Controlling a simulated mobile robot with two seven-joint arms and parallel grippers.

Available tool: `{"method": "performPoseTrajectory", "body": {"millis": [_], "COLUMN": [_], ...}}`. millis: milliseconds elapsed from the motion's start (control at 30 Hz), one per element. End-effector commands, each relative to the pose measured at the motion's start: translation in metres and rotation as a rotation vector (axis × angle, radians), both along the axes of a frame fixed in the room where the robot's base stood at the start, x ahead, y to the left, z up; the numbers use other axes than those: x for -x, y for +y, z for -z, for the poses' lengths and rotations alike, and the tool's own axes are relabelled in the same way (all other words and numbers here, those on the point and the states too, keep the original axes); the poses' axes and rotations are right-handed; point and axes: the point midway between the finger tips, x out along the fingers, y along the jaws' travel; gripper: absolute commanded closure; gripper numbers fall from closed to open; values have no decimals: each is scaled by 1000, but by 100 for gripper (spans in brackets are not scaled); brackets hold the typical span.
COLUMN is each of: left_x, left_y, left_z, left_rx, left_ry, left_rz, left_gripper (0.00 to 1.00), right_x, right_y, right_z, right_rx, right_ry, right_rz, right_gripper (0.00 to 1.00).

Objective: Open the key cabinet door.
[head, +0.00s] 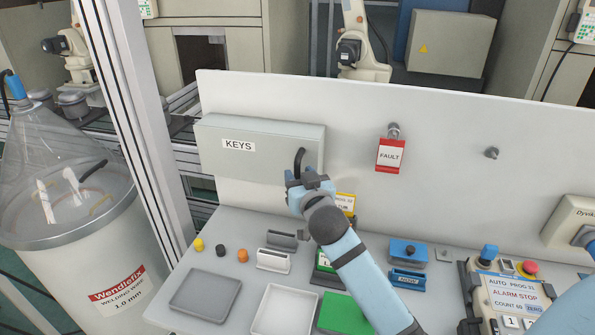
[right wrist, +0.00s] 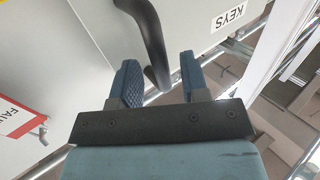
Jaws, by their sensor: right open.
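The grey key cabinet (head: 230,150), labelled KEYS, is fixed to the upright panel in the head view, and its door appears shut. Its dark curved handle (head: 300,160) is at the door's right side. My right gripper (head: 308,182) is at the handle's lower end, with its jaws open. In the right wrist view the handle (right wrist: 152,45) reaches down between the two parted fingers of the gripper (right wrist: 160,80). I cannot tell whether either finger touches it. The KEYS label (right wrist: 232,14) also shows there. My left gripper is not in view.
A red FAULT tag (head: 390,155) hangs on the panel (head: 450,180) to the right of the cabinet. Below are a grey tray (head: 206,295), a green tray (head: 343,314) and a control box (head: 510,290). A metal post (head: 140,120) stands left of the cabinet.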

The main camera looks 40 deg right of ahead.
Motion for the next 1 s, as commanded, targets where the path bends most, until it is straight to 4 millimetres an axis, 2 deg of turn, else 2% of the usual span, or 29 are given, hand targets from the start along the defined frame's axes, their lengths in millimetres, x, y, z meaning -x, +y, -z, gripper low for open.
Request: {"method": "performPoseTrajectory", "body": {"millis": [200,467,600,667,1000], "left_x": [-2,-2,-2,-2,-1], "left_y": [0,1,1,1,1], "left_z": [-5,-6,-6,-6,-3], "left_rx": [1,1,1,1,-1], "left_ry": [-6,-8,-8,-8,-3], "left_rz": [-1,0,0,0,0], "left_gripper": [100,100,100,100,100], "right_x": [-15,-15,-15,-15,-16], "right_y": [-4,-4,-4,-4,-3], "right_z": [0,0,0,0,0], "right_rx": [1,0,0,0,0], "right_ry": [0,0,0,0,0], "right_rz": [0,-1,-1,-1,0], "right_gripper": [59,59,88,100,100]}}
